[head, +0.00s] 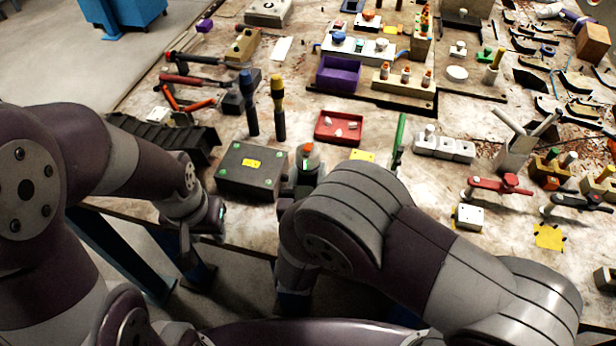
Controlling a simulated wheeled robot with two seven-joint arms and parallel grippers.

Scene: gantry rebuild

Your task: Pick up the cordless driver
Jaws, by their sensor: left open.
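My left gripper (188,240) hangs by the front edge of the workbench (240,235), at the end of my left arm. It is open and apart from the tools. I cannot make out a cordless driver for certain.
A black box with a yellow label (250,170) and a black ribbed block (170,137) lie near the left gripper. A red tray (339,128), a purple bin (338,75) and two upright-looking handled tools (279,107) are behind. Many tools crowd the right side.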

